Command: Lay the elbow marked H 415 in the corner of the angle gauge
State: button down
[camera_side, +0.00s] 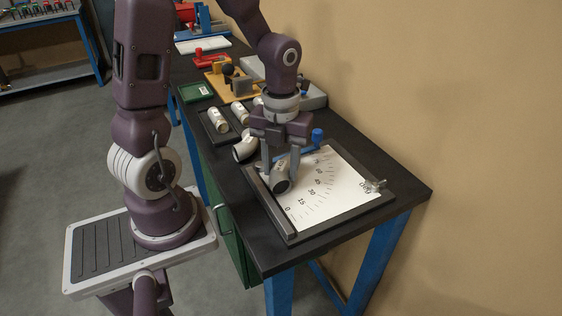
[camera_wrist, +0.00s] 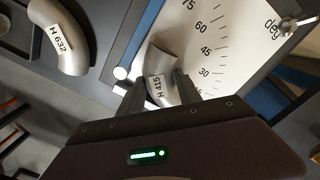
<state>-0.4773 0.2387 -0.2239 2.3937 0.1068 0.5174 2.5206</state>
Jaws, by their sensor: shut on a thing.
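The elbow marked H 415 (camera_wrist: 160,78) is a short silvery bend with a white label, held between the two fingers of my gripper (camera_wrist: 160,98). In the side view the elbow (camera_side: 281,178) is at the gauge's left part, between the fingers (camera_side: 280,165). The angle gauge (camera_side: 333,195) is a white plate with a degree scale in a dark frame, with a blue arm (camera_side: 310,151) along its far side. The elbow is over the plate near the scale's inner corner; I cannot tell whether it touches the plate or the rails.
Another elbow, marked H 632 (camera_wrist: 62,40), lies on the bench just left of the gauge. A dark tray (camera_side: 212,133) with more elbows, a green tray (camera_side: 196,92) and a yellow fixture (camera_side: 222,85) stand farther back. A clamp screw (camera_side: 375,185) sits at the gauge's right edge.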

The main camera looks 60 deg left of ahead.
aim_at(281, 166)
jog(key=c, duration=0.7)
grip_release()
jog(key=shift+c, duration=0.2)
notch_tip(281, 166, up, 7)
jog(key=shift+f, duration=0.2)
jog(key=r+n, duration=0.1)
jog(key=d+r+n, duration=0.1)
jog(key=shift+s+n+t, duration=0.3)
jog(key=shift+s+n, duration=0.1)
jog(key=s+d+r+n+t, duration=0.2)
jog(key=s+d+r+n, duration=0.1)
jog(key=n, duration=0.9)
jog(key=s+d+r+n+t, duration=0.3)
jog(key=s+n, duration=0.3)
jog(key=n, duration=0.6)
jog(key=shift+r, duration=0.4)
